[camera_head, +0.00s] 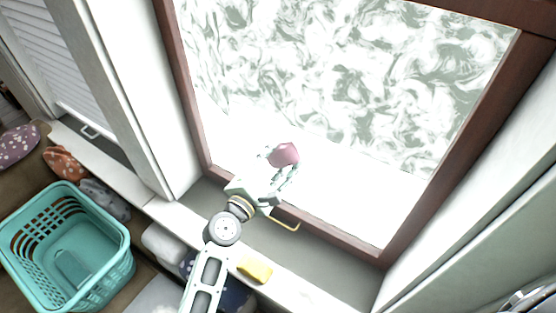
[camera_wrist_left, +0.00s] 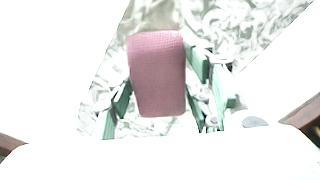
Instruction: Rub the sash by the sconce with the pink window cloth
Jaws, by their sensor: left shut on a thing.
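The pink window cloth (camera_head: 285,154) is held in my left gripper (camera_head: 282,172), in front of the lower part of the window pane. In the left wrist view the cloth (camera_wrist_left: 158,75) sits between the green fingers of the gripper (camera_wrist_left: 165,90), which is shut on it. The sash (camera_head: 350,110) is a dark wood frame with a pane marked by white swirls over its upper part; the lower strip looks bright white. I cannot tell whether the cloth touches the glass. No sconce can be made out. My right gripper is not in view.
A yellow sponge (camera_head: 255,270) lies on the sill below the window, near my left arm. A brass-coloured handle (camera_head: 285,222) is at the lower sash rail. A teal basket (camera_head: 65,245) stands at the left, with folded cloths (camera_head: 105,198) beside it.

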